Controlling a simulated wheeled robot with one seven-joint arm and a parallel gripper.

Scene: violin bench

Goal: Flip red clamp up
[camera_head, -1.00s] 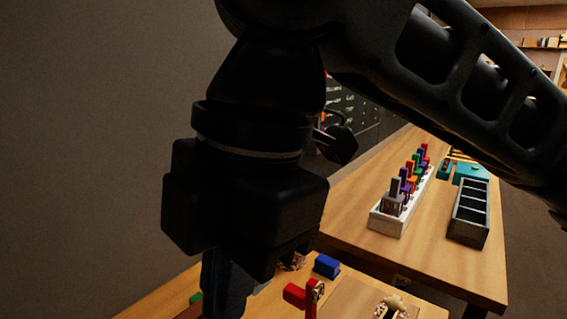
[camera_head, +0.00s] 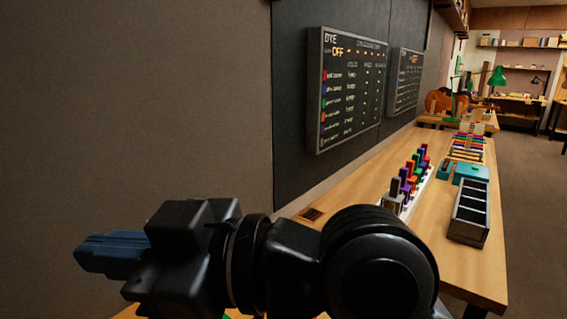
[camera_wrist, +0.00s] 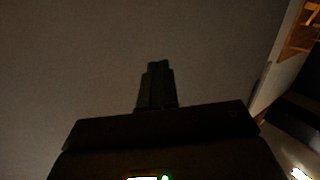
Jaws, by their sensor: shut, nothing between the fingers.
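My gripper (camera_head: 85,254) is at the lower left of the head view. It is level, points left towards the bare wall and is shut and empty. In the wrist view its closed fingers (camera_wrist: 157,85) show against the plain grey wall, with nothing between them. The red clamp does not show in either current view. My arm covers the part of the near bench where a red block-like piece stood earlier, so I cannot tell that piece's state now.
A rack of coloured upright pieces (camera_head: 410,197) and a dark compartment tray (camera_head: 469,212) stand on the long bench (camera_head: 432,245). A teal box (camera_head: 471,173) lies behind. A board (camera_head: 347,90) hangs on the wall. The space left of my gripper looks free up to the wall.

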